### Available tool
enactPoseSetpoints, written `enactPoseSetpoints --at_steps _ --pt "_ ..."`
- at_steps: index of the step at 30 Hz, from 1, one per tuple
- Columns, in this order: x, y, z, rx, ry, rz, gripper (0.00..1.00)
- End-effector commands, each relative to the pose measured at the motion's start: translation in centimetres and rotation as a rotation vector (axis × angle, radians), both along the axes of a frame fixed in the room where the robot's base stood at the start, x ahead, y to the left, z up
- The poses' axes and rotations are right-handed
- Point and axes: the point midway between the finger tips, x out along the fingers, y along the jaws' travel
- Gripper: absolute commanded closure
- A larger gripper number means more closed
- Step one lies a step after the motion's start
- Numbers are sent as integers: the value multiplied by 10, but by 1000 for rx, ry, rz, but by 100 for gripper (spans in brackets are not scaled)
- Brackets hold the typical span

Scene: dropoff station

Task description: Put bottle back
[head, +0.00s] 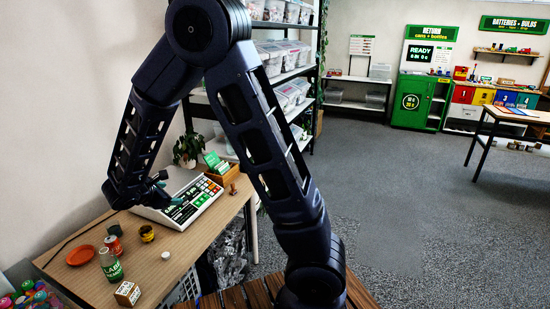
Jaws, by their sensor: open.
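A green bottle with a pale label (111,265) stands upright on the wooden table (190,246) at the lower left. My arm arches in from the lower middle and comes down at the left.
An orange dish (80,255), a red can (114,244), a yellow-and-dark cup (147,233), a white cap (166,255) and a small labelled box (127,293) stand around the bottle. A wooden card box (222,173) and a plant (187,149) are behind. The floor at right is clear.

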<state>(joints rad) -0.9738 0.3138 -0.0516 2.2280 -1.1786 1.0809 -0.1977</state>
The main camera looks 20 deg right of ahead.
Motion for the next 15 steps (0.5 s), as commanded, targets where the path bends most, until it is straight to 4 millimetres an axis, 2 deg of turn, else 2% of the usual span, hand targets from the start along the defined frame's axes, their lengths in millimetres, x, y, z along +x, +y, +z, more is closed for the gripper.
enactPoseSetpoints --at_steps 1,6,15 --pt "2 -21 13 45 -2 -65 28" --pt "-2 -85 45 190 -2 -276 28" --pt "-33 -182 90 457 -26 -631 28"
